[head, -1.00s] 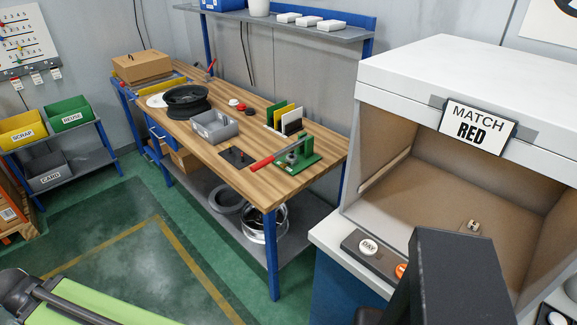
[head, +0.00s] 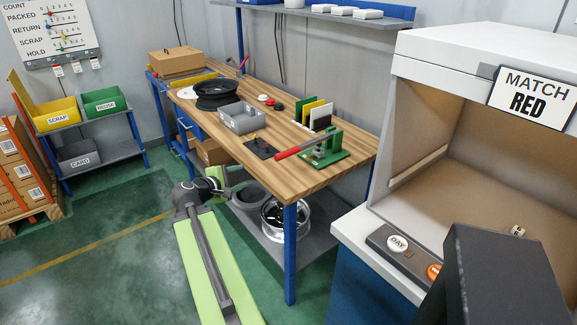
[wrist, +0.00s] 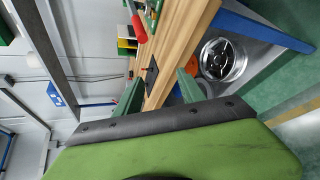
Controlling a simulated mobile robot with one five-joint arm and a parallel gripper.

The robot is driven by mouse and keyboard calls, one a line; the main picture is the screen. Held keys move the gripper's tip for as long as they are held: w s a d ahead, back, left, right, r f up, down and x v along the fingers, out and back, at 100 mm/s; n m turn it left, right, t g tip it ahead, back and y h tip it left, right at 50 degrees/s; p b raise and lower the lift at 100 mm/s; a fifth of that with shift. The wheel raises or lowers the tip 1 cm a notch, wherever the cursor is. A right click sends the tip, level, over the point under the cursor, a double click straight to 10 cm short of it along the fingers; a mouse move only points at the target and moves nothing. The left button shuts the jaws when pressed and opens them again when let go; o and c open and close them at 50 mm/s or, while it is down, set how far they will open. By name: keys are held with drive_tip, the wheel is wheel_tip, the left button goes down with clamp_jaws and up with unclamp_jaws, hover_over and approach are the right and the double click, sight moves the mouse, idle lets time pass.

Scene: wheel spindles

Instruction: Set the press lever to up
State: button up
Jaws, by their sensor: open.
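The press has a green base and frame (head: 325,150) and stands at the near right end of the wooden bench in the head view. Its lever has a red handle (head: 294,151) that reaches out to the left, low and close to level, over the bench. In the wrist view the red handle (wrist: 138,27) shows at the top, beyond the fingertips; most of the press is cut off there. My gripper (wrist: 160,88) is open and empty, its two green fingers apart. It is beside the bench's front edge and not touching the lever.
The wooden bench (head: 290,180) also carries a black plate (head: 262,147), a grey bin (head: 241,118) and upright coloured panels (head: 315,112). A wheel rim (head: 284,220) lies on the lower shelf. A white booth (head: 470,70) stands close on the right.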

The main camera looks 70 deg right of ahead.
drive_tip(key=n+g+h, duration=0.1)
drive_tip(key=h, duration=0.1)
approach(283, 156)
drive_tip(key=b+x, duration=0.4)
drive_tip(key=x, duration=0.9)
drive_tip(key=shift+w, duration=0.15)
drive_tip(key=shift+a, duration=0.1)
clamp_jaws()
drive_tip(key=shift+f, duration=0.1)
idle(0.3)
